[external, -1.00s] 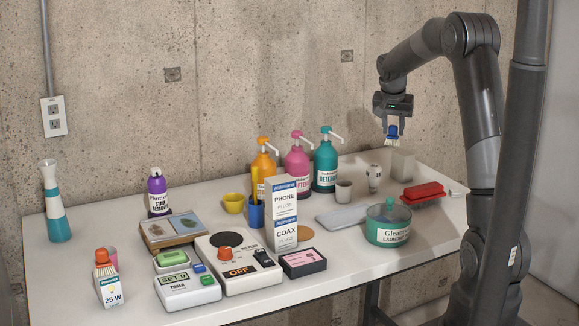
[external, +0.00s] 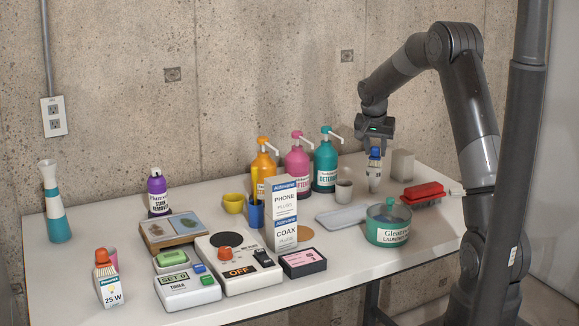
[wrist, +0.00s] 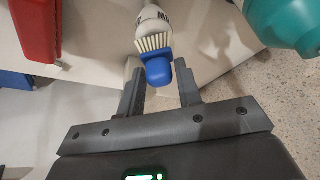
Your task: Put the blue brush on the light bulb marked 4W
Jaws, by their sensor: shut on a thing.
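My gripper (external: 376,152) is above the back right part of the table, shut on the blue brush (external: 375,154). The brush's blue handle sits between the fingers and its pale bristles point down. In the wrist view the brush (wrist: 157,70) shows between the fingertips (wrist: 160,88), with the bristles against or just over a white light bulb (wrist: 153,20). In the external view the bulb (external: 374,180) stands upright right under the brush; whether they touch I cannot tell. The bulb's wattage marking is not readable. Another bulb box marked 25 W (external: 110,288) stands at the far left front.
Pump bottles (external: 325,165) stand behind to the left. A grey flat slab (external: 341,217) lies in front.

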